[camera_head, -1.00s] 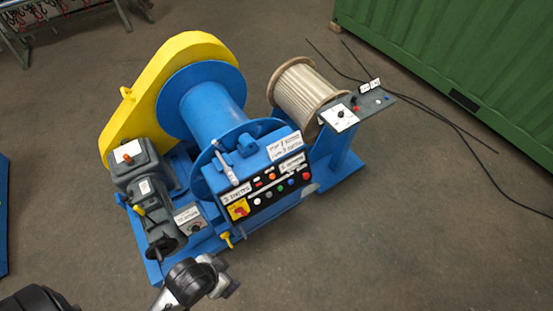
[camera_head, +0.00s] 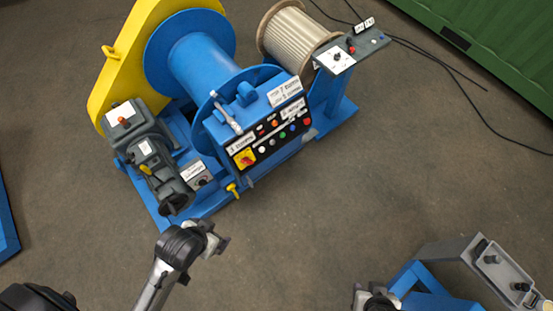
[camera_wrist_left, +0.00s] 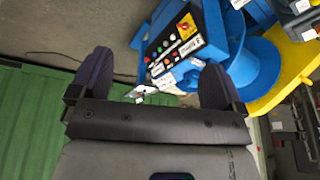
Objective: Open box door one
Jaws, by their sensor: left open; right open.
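A grey box (camera_head: 449,248) on a blue stand is at the lower right of the head view, partly cut off by the frame. A light grey door-like panel (camera_head: 505,273) with dark knobs is on it; I cannot read a number on it. My right gripper (camera_head: 376,297) is at the bottom edge, left of the box and apart from it, partly cut off. My left gripper (camera_wrist_left: 155,72) shows in the left wrist view with its two dark fingers spread and nothing between them. My left arm (camera_head: 180,248) reaches in front of the winch.
A blue winch (camera_head: 195,62) with a yellow guard (camera_head: 117,62), a button panel (camera_head: 272,136) and a rope spool (camera_head: 294,30) stands at the upper left. A green container (camera_head: 500,45) is at the upper right, with black cables on the floor. The middle floor is clear.

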